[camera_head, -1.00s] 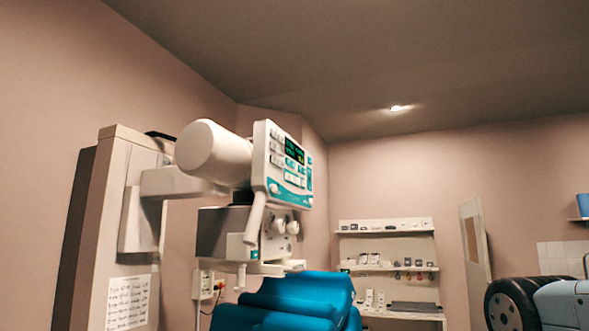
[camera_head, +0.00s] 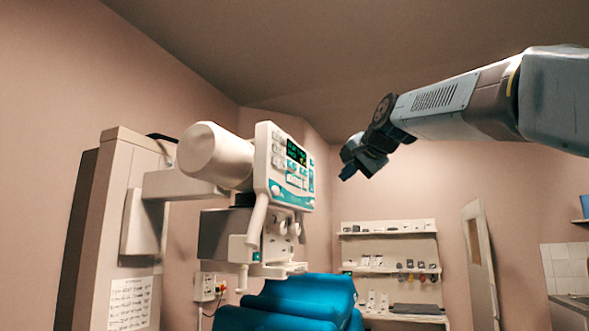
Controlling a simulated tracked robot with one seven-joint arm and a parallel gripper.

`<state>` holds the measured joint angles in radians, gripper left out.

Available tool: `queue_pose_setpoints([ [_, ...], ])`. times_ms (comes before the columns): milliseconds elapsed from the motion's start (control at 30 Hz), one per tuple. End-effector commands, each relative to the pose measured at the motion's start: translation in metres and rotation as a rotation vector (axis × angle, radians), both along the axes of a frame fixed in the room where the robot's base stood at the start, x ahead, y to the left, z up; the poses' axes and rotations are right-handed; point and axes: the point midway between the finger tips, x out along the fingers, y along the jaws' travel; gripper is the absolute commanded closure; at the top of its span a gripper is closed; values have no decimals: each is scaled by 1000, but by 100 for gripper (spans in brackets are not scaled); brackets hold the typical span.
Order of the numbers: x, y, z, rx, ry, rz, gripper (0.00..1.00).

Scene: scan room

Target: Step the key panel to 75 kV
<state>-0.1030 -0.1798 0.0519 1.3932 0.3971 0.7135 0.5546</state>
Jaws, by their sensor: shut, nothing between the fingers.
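The key panel (camera_head: 283,166) is a white and teal face on the X-ray head, left of the middle. It has a small dark display (camera_head: 297,152) with green and yellow characters, and rows of light and teal keys. The characters are too small to read. My gripper (camera_head: 348,174) is right of the panel in the picture, apart from it, with its tip pointing left and down. It is shut and holds nothing. Nothing covers the panel's face.
The X-ray head's white cylinder (camera_head: 214,158) joins a wall column (camera_head: 118,230) at left. A handle (camera_head: 257,226) hangs below the panel. A blue padded chair (camera_head: 290,302) stands underneath. Shelves (camera_head: 388,228) with small items are at the back wall.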

Motion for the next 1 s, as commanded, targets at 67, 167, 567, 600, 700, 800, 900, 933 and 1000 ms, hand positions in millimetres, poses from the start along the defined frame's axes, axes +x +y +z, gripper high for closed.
queue_pose_setpoints([
  [67, 10, 7, 19, 46, -20, 5, 100],
  [167, 16, 12, 33, 87, -33, 8, 100],
  [567, 18, 13, 39, 103, -40, 8, 100],
  [600, 18, 14, 39, 103, -41, 8, 100],
  [700, 19, 17, 39, 103, -41, 8, 100],
  [800, 22, 23, 39, 102, -40, 7, 100],
  [900, 26, 34, 39, 102, -41, 9, 100],
  [933, 27, 37, 39, 101, -40, 8, 100],
  [1000, 30, 45, 38, 101, -39, 9, 100],
])
